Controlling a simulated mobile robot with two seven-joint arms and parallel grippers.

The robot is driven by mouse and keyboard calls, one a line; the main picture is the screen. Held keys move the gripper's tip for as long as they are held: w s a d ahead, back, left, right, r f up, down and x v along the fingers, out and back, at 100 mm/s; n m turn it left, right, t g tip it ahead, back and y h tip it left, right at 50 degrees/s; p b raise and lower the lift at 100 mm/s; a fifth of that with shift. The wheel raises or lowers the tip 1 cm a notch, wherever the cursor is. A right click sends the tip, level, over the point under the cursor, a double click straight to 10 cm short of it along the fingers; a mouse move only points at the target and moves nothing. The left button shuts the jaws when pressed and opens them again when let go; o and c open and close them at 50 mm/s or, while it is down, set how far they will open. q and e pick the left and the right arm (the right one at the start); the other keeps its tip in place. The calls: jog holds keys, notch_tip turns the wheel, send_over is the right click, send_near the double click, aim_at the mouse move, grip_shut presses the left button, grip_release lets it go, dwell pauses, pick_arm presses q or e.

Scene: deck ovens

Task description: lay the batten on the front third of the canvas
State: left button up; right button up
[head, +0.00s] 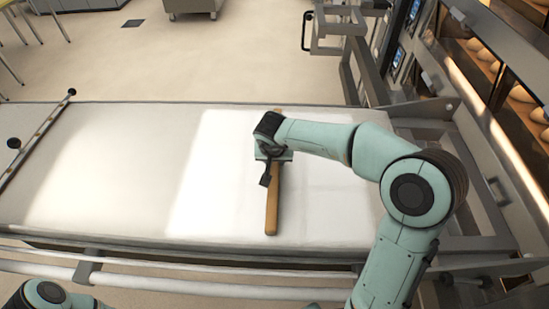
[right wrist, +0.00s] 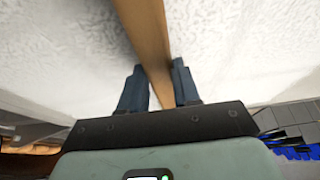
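The batten (head: 271,212) is a long narrow wooden bar. In the head view it lies lengthwise up the picture, over the right part of the pale canvas (head: 110,180), and spans most of its depth. My right gripper (head: 269,160) is at about the batten's middle. In the right wrist view the batten (right wrist: 150,38) runs between the two dark fingers (right wrist: 160,88), which sit close against both its sides. The gripper looks shut on it. Whether the batten touches the canvas or hangs just above it is hard to tell. My left gripper is out of view.
Deck ovens with loaves (head: 481,50) stand at the right, beyond the loader's metal frame (head: 465,130). A rail (head: 45,130) crosses the canvas's left end. A long bar (head: 180,284) runs along the near side. The canvas left of the batten is clear.

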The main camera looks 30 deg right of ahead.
aim_at(273, 166)
jog(key=o, duration=0.5)
jog(key=shift+w, duration=0.1)
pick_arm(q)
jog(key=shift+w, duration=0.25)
pick_arm(e)
jog(key=shift+w, duration=0.15)
jog(key=p+v, duration=0.1)
jog(key=v, duration=0.5)
jog(key=shift+w, duration=0.1)
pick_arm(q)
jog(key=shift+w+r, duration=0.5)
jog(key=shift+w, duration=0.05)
pick_arm(e)
jog(key=v, duration=0.6)
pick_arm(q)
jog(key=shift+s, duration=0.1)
